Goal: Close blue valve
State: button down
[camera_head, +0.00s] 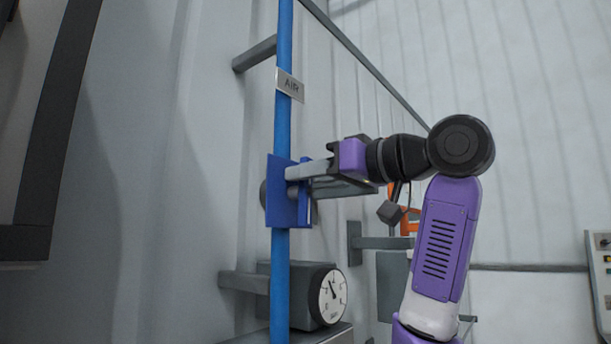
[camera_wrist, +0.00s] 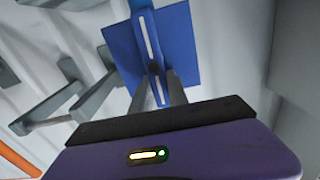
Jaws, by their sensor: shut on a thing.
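The blue valve (camera_head: 281,191) sits on a vertical blue pipe (camera_head: 283,130) left of centre in the head view. It has a flat blue plate and a handle. In the wrist view the plate (camera_wrist: 183,40) lies behind a narrow blue handle (camera_wrist: 146,35) with light slots. My gripper (camera_head: 300,172) reaches in from the right, and its fingers are at the valve. In the wrist view the fingertips (camera_wrist: 157,92) are shut on the lower part of the handle. The exact contact is partly hidden in the head view.
An "AIR" label (camera_head: 290,85) is on the pipe above the valve. A round gauge (camera_head: 332,296) stands below it, right of the pipe. Grey brackets (camera_head: 255,53) stick out from the wall. A control panel (camera_head: 601,270) is at the far right. An orange part (camera_head: 407,222) shows behind my arm.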

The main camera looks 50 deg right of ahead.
jog(key=m, duration=0.1)
jog(key=d+m+b, duration=0.1)
jog(key=m, duration=0.1)
jog(key=shift+f+m, duration=0.15)
jog(key=shift+m, duration=0.15)
jog(key=shift+d+f+m+b, duration=0.4)
jog(key=shift+m+b, duration=0.75)
jog(key=shift+m, duration=1.1)
jog(key=shift+d+f+m+b, duration=0.25)
jog(key=shift+f+m+b, duration=0.6)
jog(key=shift+m, duration=1.45)
jog(key=shift+d+f+m+b, duration=0.15)
jog(key=shift+d+m+b, duration=0.15)
jog(key=shift+m+b, duration=1.55)
jog(key=shift+m+p, duration=0.4)
jog(key=shift+m, duration=0.2)
jog(key=c, duration=1.3)
grip_release()
